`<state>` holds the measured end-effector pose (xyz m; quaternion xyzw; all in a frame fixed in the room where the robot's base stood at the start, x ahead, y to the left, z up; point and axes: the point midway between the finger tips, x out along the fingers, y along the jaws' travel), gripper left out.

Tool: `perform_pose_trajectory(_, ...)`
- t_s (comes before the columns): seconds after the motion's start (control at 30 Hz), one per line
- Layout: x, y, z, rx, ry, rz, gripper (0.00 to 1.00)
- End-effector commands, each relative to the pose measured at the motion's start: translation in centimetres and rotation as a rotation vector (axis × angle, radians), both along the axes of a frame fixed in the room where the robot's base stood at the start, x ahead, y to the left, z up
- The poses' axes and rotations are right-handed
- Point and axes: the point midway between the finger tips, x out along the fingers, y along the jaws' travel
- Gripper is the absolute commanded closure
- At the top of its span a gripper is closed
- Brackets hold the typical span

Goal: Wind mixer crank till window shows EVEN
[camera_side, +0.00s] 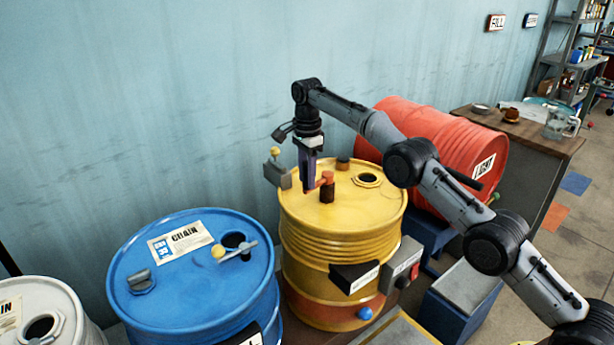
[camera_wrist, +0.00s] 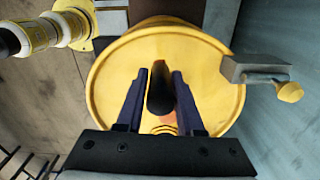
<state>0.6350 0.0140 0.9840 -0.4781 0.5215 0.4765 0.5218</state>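The yellow drum (camera_side: 345,215) stands in the middle of the side view, and its top fills much of the wrist view (camera_wrist: 112,75). An orange crank arm with a brown post (camera_side: 327,190) rises from its lid. My gripper (camera_side: 308,188) points down over the lid at the crank's outer end. In the wrist view, its two fingers close in on both sides of a dark upright crank handle (camera_wrist: 160,92). An orange part shows below the handle. Fingers hide much of the handle in the side view. I cannot make out a window reading EVEN.
A grey box with a yellow knob (camera_side: 277,172) sits at the drum's left rim. Dark and grey labelled boxes are on its front. A blue drum (camera_side: 180,285) stands left, a red drum (camera_side: 450,150) lies behind right. A wooden bench (camera_side: 540,140) is farther right.

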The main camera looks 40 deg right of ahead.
Motion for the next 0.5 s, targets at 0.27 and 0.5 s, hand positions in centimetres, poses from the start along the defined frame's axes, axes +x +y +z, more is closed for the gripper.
perform_pose_trajectory(0.27,0.0,0.02,-0.06,0.001,0.001,0.001,0.39)
perform_pose_trajectory(0.5,-0.1,0.02,-0.03,0.001,0.002,0.01,0.39)
